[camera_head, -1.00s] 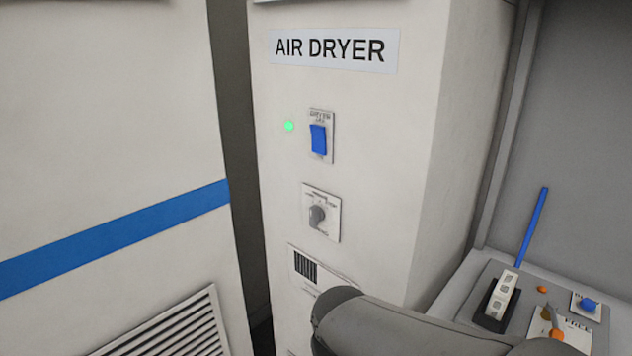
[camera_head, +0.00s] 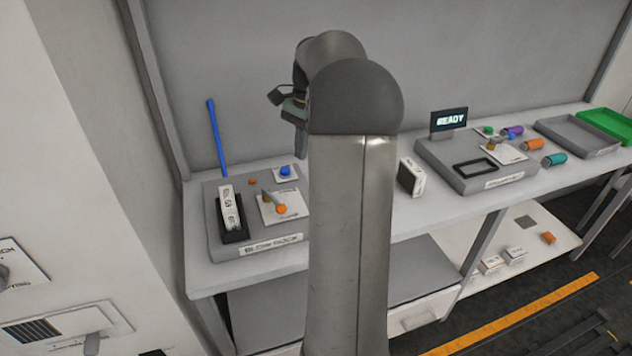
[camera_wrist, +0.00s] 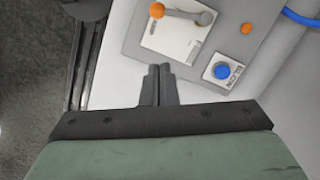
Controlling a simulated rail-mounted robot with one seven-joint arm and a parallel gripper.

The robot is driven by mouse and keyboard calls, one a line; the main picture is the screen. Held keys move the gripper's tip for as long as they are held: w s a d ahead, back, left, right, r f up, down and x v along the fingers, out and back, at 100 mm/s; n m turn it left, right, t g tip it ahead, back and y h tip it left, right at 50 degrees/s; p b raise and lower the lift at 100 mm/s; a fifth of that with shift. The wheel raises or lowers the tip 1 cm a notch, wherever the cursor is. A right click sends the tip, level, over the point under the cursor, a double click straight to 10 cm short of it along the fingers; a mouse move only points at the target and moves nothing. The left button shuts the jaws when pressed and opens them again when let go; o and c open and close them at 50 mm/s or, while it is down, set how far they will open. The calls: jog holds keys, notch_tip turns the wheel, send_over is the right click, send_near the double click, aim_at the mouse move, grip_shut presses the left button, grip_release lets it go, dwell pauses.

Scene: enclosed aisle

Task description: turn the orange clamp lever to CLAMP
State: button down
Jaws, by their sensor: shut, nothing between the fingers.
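The orange-knobbed lever (camera_head: 281,209) sits on a white plate of the grey fixture (camera_head: 218,248) at the bench's left. In the wrist view its orange knob (camera_wrist: 156,10) is at the top, with a grey arm running right to a pivot; the plate's lettering is not readable. My gripper (camera_head: 301,145) is above the bench behind my arm, partly hidden by it. In the wrist view my gripper's fingers (camera_wrist: 160,72) are together and empty, apart from the lever, whose knob lies beyond the fingertips.
A blue button (camera_wrist: 222,71) and a small orange button (camera_wrist: 246,28) are near the lever. A white block in a black holder (camera_head: 231,226) and an upright blue rod (camera_head: 217,140) stand left. A second fixture with a READY display (camera_head: 449,120) is farther right. A white cabinet stands left.

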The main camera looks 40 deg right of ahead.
aim_at(274, 199)
jog(key=x, duration=0.6)
jog(key=d+x, duration=0.1)
jog(key=x, duration=0.3)
jog(key=shift+s+f+p, duration=0.1)
jog(key=shift+s+p, duration=0.1)
jog(key=shift+p, duration=0.2)
jog(key=shift+a+f, duration=0.25)
jog(key=shift+a, duration=0.95)
jog(key=shift+a+f+p, duration=0.3)
jog(key=shift+a, duration=0.25)
jog(key=shift+w, duration=0.1)
